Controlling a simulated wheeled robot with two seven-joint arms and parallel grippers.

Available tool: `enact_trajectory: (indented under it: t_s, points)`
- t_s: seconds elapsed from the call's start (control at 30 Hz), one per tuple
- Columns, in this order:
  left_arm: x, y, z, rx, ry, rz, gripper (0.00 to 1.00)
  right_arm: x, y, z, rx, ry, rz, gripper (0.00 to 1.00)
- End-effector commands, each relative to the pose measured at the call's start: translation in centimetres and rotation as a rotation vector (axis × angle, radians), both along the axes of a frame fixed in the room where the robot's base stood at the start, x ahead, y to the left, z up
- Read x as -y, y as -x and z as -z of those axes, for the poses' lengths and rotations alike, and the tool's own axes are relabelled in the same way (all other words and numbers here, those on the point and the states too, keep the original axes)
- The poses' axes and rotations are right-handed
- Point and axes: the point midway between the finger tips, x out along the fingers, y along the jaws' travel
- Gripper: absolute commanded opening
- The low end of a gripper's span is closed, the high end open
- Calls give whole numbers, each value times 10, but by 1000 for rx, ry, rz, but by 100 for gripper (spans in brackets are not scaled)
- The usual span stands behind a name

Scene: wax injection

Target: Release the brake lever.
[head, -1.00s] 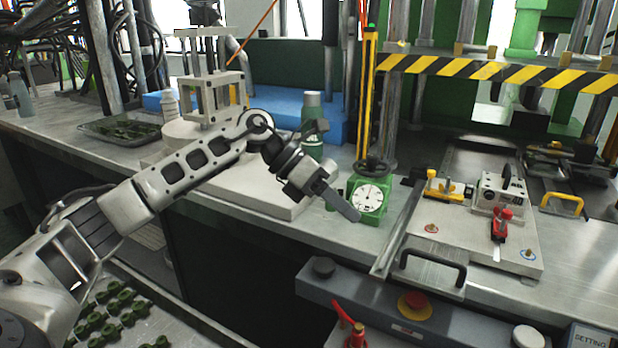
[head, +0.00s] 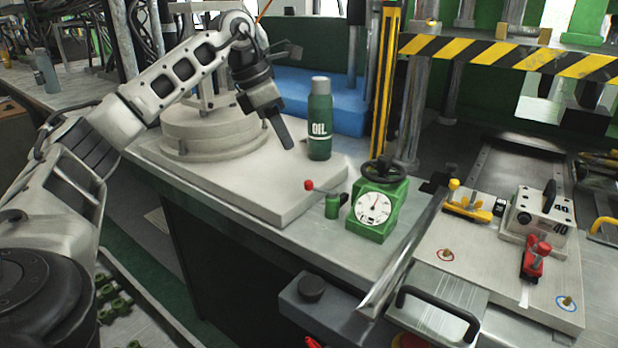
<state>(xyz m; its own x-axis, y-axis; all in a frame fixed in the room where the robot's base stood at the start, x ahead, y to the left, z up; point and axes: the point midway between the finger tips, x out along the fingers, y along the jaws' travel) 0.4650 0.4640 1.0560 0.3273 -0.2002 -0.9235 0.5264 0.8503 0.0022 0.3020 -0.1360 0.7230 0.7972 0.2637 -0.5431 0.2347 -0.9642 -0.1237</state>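A small lever with a red ball knob (head: 308,185) and a green base (head: 332,206) stands on the bench, left of the green dial gauge; I take it to be the brake lever. Its dark arm runs from the knob on the left toward the right, behind the base. My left gripper (head: 284,135) is above and left of the lever, apart from it, over the pale plate. Its dark finger points down. The fingers overlap from this side, so I cannot tell whether they are open or shut. My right gripper is not in view.
The green dial gauge with a black handwheel (head: 375,208) stands just right of the lever. A green oil bottle (head: 319,118) stands behind it. A round turntable (head: 205,138) sits left on the pale plate (head: 255,192). A mould plate with a red clamp (head: 536,259) lies right.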

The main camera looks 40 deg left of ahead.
Motion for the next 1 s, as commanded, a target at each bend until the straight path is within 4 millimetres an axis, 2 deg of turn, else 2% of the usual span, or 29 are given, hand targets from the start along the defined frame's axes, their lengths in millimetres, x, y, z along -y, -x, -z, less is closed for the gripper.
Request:
enact_trajectory:
  t_s: [0.03, 0.3, 0.5, 0.7, 1.0]
  points:
    - [3, -3, 14, -6, -1, 2, 40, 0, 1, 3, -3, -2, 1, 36]
    - [15, -23, 68, -4, 0, 2, 40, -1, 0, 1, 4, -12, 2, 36]
    - [23, -34, 97, -2, 2, 3, 40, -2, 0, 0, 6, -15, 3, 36]
    - [25, -39, 110, -1, 1, 2, 40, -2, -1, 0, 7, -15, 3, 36]
    - [25, -40, 112, 1, 1, 1, 40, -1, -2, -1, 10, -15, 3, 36]
